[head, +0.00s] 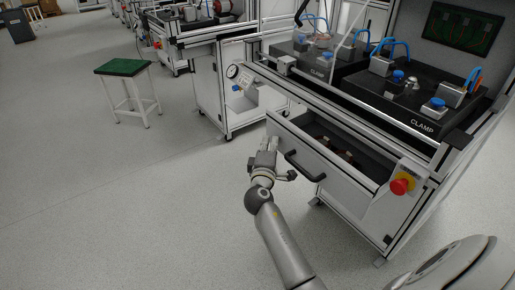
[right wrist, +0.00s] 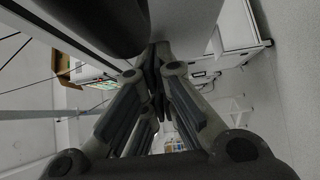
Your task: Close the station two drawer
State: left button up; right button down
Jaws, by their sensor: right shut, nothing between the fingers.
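The station drawer (head: 345,192) is pulled out of the workbench on the right in the head view. Its grey front carries a black bar handle (head: 303,167), and its dark interior holds a few small brownish items (head: 338,146). My right gripper (head: 268,145) is at the left part of the drawer front, left of the handle. Whether it touches the front I cannot tell. In the right wrist view its fingers (right wrist: 157,58) are shut together with nothing between them; a dark rounded bar and a pale panel are close by at the top. My left gripper is not in view.
A red emergency stop button (head: 400,186) sticks out at the right of the drawer. Clamp fixtures (head: 400,85) with blue hoses stand on the bench top. A green-topped stool (head: 122,67) stands at the left.

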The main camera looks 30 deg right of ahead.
send_near(304, 128)
jog(key=w+r, duration=0.1)
jog(key=w+a+r, duration=0.1)
jog(key=r, duration=0.1)
jog(key=w+r, duration=0.1)
jog(key=shift+a+r, duration=0.2)
jog(key=shift+r, duration=0.1)
jog(key=d, duration=0.3)
jog(key=shift+w+d, duration=0.15)
jog(key=shift+d, duration=0.65)
jog(key=shift+r, duration=0.1)
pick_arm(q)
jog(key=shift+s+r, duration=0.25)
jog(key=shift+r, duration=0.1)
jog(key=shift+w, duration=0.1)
pick_arm(e)
jog(key=shift+d+r, duration=0.1)
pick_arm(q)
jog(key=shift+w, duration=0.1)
